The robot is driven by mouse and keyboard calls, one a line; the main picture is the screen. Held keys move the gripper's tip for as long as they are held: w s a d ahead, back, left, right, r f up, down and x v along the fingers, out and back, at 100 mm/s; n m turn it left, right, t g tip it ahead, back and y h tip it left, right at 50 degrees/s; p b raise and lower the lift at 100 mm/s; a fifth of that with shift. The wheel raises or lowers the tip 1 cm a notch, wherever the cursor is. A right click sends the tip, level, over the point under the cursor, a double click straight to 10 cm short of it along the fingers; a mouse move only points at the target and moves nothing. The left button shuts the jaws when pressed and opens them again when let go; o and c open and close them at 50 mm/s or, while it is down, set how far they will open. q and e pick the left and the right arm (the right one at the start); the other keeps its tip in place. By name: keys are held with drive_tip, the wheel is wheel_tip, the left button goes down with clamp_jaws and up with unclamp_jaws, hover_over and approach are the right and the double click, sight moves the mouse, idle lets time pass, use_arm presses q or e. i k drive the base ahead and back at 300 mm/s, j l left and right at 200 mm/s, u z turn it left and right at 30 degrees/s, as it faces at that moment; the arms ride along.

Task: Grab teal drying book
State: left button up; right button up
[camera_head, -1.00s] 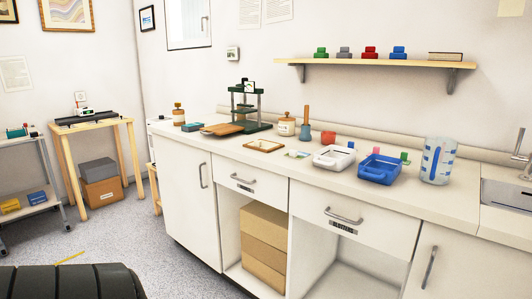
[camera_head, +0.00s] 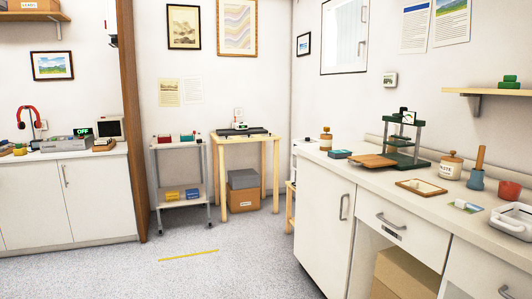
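I cannot tell for sure which thing is the teal drying book. A small teal object (camera_head: 187,138) sits on the top shelf of the grey cart (camera_head: 153,175), beside a red object (camera_head: 165,138). A flat dark teal-blue block (camera_head: 340,154) lies on the right counter (camera_head: 470,215), near its far left end. Both are too small to make out as a book. Neither of my grippers is in view.
A wooden table (camera_head: 264,143) with boxes beneath it stands right of the cart. A white cabinet (camera_head: 30,205) is at left, the long counter at right. The speckled floor between is open, with a yellow strip (camera_head: 188,255) on it.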

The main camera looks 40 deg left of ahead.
sight(338, 154)
drive_tip(key=i+l+u, duration=0.2)
drive_tip(key=u, duration=0.15)
drive_tip(key=i+l+u, duration=0.15)
drive_tip(key=u, duration=0.2)
drive_tip(key=i+l+u, duration=0.1)
drive_tip(key=l+u, duration=0.3)
